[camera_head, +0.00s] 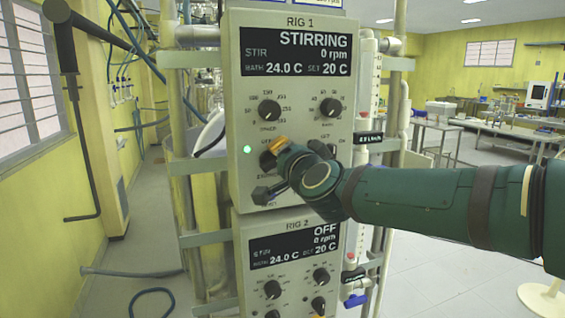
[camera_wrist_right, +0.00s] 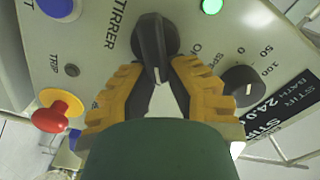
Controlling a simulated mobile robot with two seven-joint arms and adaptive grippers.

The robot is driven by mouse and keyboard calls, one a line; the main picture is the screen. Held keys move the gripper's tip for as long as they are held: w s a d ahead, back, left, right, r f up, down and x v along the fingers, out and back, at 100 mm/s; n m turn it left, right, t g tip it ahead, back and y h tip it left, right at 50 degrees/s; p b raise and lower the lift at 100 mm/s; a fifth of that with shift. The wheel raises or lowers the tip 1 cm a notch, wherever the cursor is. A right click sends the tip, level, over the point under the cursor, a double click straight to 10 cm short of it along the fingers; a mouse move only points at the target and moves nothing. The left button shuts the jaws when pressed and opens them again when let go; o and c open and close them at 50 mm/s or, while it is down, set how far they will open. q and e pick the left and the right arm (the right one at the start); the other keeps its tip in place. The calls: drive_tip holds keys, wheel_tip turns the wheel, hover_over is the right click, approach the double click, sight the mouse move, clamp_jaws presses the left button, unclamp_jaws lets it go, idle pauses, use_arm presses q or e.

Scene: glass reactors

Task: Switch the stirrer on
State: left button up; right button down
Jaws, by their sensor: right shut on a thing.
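The RIG 1 panel (camera_head: 240,100) is a pale control box whose display (camera_head: 296,50) reads STIRRING, 0 rpm, bath 24.0 C, set 20 C. A green lamp (camera_head: 247,149) is lit on it, and it also shows in the right wrist view (camera_wrist_right: 212,6). The black STIRRER knob (camera_wrist_right: 153,35) sits between the yellow fingers of my right gripper (camera_wrist_right: 160,78), which is shut on its grip. In the head view my right gripper (camera_head: 278,147) is at the panel and largely hides the knob. My left gripper is not in view.
The RIG 2 panel (camera_head: 243,262) below reads OFF. A speed knob (camera_head: 269,110) is above my gripper. A red button on a yellow base (camera_wrist_right: 60,108), a blue knob (camera_wrist_right: 58,6) and a TRIP label are near in the wrist view. Open floor (camera_head: 430,275) lies right.

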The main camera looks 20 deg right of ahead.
drive_tip(key=shift+a+f+m+b, duration=0.15)
drive_tip(key=shift+f+m+b, duration=0.15)
drive_tip(key=shift+f+m, duration=0.1)
idle(0.3)
drive_tip(key=c, duration=1.1)
unclamp_jaws()
drive_tip(key=shift+c, duration=0.2)
drive_tip(key=shift+o, duration=1.1)
drive_tip(key=shift+w+a, duration=0.1)
drive_tip(key=shift+w, duration=0.15)
drive_tip(key=shift+s+r, duration=0.2)
drive_tip(key=shift+s, duration=0.1)
drive_tip(key=s, duration=1.1)
drive_tip(key=shift+s+d, duration=0.3)
